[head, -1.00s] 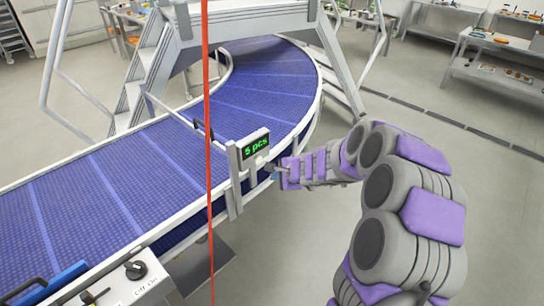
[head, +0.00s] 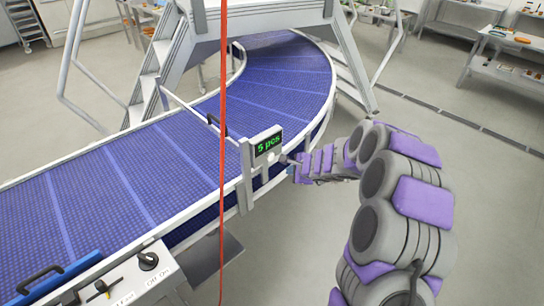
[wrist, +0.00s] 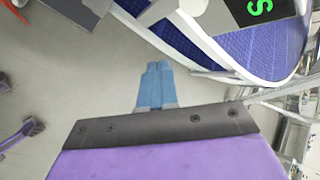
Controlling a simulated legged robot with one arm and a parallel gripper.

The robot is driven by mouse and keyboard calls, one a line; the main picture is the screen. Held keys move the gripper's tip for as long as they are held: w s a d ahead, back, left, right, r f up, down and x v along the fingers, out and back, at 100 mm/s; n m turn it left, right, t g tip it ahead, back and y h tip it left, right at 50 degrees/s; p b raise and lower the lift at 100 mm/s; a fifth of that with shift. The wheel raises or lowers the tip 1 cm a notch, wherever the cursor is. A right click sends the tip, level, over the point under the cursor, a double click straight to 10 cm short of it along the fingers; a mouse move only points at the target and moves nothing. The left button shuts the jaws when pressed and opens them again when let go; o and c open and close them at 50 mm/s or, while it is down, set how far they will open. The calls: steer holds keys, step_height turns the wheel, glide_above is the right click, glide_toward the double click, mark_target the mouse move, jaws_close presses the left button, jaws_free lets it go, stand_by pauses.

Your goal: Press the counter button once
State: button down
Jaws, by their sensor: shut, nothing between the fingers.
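The counter (head: 268,146) is a grey box on a post at the conveyor's outer rail. Its dark screen reads "5 pcs" in green. A small pale shape shows under the screen, but I cannot make out whether it is the button. My gripper (head: 287,160) is just right of and below the screen, close to the box; I cannot tell whether it touches. In the wrist view my gripper's blue fingers (wrist: 154,84) are together and empty, with grey floor behind them. Part of the counter's screen (wrist: 258,8) shows at the top right there.
The blue conveyor belt (head: 150,165) curves from the lower left to the back. A red cord (head: 222,120) hangs in front of it. A control panel (head: 130,285) with a knob is at the lower left. Grey stairs (head: 160,60) cross over the belt. Open floor lies right.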

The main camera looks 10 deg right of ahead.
mark_target(270, 157)
steer(key=w+a+p, duration=0.1)
steer(key=w, duration=0.1)
steer(key=w+a+p, duration=0.2)
steer(key=shift+w+a+r, duration=0.1)
steer(key=shift+w+a, duration=0.1)
steer(key=shift+w, duration=0.15)
steer(key=shift+a, duration=0.1)
stand_by(1.8)
steer(key=shift+w+a+p, duration=0.15)
steer(key=shift+w+p, duration=0.15)
